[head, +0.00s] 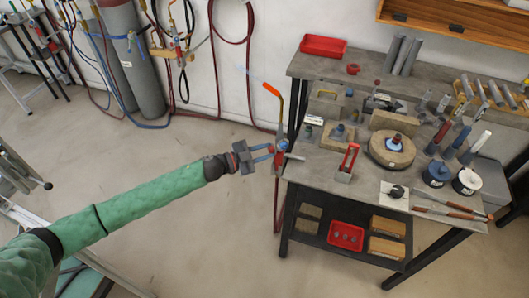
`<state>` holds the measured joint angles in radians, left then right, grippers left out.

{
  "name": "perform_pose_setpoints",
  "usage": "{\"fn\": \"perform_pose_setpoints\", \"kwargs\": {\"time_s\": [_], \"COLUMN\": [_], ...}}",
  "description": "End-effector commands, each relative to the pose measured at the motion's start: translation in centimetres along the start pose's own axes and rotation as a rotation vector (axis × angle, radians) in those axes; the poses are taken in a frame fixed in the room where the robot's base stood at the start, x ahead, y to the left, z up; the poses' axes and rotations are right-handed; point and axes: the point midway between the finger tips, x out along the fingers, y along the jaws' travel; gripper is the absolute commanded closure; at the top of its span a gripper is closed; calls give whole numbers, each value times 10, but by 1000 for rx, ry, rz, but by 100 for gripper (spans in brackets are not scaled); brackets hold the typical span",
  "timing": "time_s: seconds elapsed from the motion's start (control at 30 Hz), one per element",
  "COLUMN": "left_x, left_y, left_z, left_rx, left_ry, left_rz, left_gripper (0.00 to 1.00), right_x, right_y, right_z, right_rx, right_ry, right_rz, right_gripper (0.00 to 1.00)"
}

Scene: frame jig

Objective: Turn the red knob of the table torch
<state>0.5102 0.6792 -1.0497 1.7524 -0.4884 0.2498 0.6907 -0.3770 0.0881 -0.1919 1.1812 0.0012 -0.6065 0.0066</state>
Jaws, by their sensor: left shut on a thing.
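The table torch (278,115) stands at the left edge of the workbench, with a bent neck and an orange tip pointing up to the left. A faint pale streak shows left of the tip; I cannot tell what it is. The torch's red knob (281,145) is low on its body, beside blue parts. My left gripper (271,152) reaches in from the left, its two blue fingers shut at the knob. The fingertips partly hide the knob, so its turn angle cannot be read. My right gripper is out of view.
The workbench (325,178) is crowded with blocks, tools and pots to the right of the torch. A red-handled tool (349,160) stands near its left end. A hose (277,205) hangs below the torch. Gas cylinders (140,70) stand at the wall.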

Motion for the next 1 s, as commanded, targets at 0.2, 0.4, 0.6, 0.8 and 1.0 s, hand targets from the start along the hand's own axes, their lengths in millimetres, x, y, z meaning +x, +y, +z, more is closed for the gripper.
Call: {"fn": "perform_pose_setpoints", "kwargs": {"time_s": [0.2, 0.4, 0.6, 0.8, 1.0], "left_x": [0, 0, 0, 0, 0], "left_y": [0, 0, 0, 0, 0], "left_z": [0, 0, 0, 0, 0], "left_rx": [198, 351, 457, 517, 537], "left_ry": [-10, -19, -24, -28, -29], "left_rz": [1, 0, 0, 1, 0], "left_gripper": [99, 99, 99, 99, 99], "right_x": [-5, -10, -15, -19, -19], "right_y": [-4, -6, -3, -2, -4], "right_z": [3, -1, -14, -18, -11], "right_rx": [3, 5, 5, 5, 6], "right_ry": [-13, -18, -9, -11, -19], "right_rz": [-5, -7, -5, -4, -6], "right_gripper": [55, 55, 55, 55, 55]}}
